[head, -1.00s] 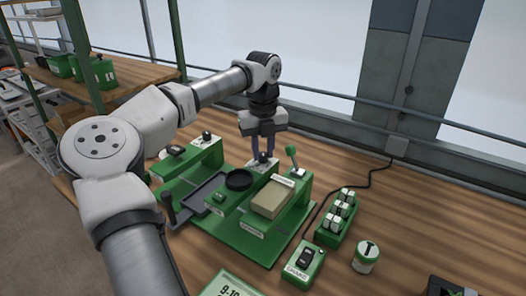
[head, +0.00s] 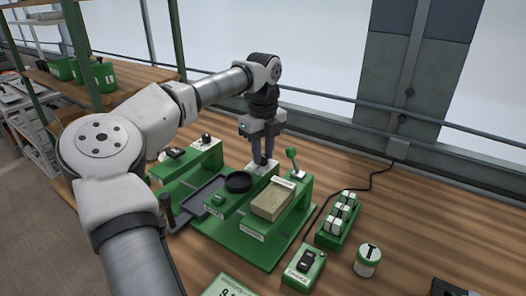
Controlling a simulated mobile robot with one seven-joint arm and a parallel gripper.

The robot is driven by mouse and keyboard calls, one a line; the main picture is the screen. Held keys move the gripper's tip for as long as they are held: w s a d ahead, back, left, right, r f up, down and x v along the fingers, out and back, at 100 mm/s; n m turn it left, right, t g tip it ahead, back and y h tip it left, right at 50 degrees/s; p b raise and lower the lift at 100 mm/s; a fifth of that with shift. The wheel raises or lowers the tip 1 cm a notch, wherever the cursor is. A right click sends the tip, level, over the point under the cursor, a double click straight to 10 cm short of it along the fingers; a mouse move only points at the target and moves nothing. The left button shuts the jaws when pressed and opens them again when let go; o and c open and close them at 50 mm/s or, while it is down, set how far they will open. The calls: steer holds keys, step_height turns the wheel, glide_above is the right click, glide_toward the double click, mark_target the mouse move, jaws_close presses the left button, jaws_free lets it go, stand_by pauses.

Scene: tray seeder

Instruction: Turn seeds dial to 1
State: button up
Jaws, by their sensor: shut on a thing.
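The green tray seeder (head: 262,250) stands on the wooden table. My gripper (head: 262,163) points down at a white dial plate (head: 266,170) at the back of the seeder, behind the round black cup (head: 238,181). Its fingers are shut on the dark dial knob there and mostly hide it. The pointer and the markings of this dial are too small to read. Another dark knob (head: 206,138) stands on the green bracket at the left.
A lever with a green ball (head: 291,153) stands close right of my gripper. A tan block (head: 272,202) lies on the seeder's right part. A switch box (head: 304,269), a green rack of white-topped vials (head: 337,228) and a jar (head: 368,259) stand to the right.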

mark_target(263, 155)
steer(key=o, duration=1)
steer(key=shift+r, duration=0.1)
step_height(263, 155, up, 14)
steer(key=shift+f, duration=0.2)
